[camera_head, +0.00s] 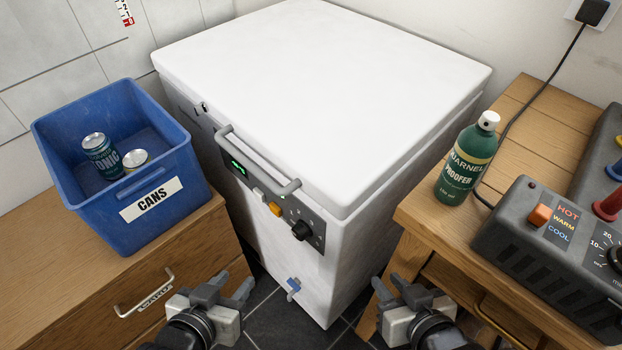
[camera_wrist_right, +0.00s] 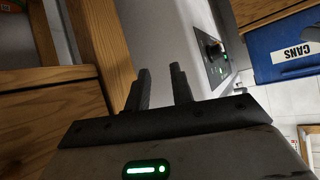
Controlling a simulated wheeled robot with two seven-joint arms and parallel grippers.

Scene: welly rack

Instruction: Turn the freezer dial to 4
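The white chest freezer (camera_head: 320,80) stands in the middle with its lid shut. Its black dial (camera_head: 302,230) is on the dark control panel (camera_head: 285,215) at the front, right of an orange switch (camera_head: 275,209). The dial also shows in the right wrist view (camera_wrist_right: 214,50). Its numbers and pointer are too small to read. My left gripper (camera_head: 230,287) is open and empty, low in front of the freezer, left of the dial. My right gripper (camera_head: 388,286) is open and empty, below and right of the dial; its parted fingers show in the right wrist view (camera_wrist_right: 160,88).
A blue CANS bin (camera_head: 180,215) with cans stands on a wooden drawer unit (camera_head: 90,290) at left. A wooden bench (camera_head: 520,120) at right holds a green bottle (camera_head: 466,165) and a grey control box (camera_head: 540,260). A grey lid handle (camera_head: 255,160) juts out above the panel.

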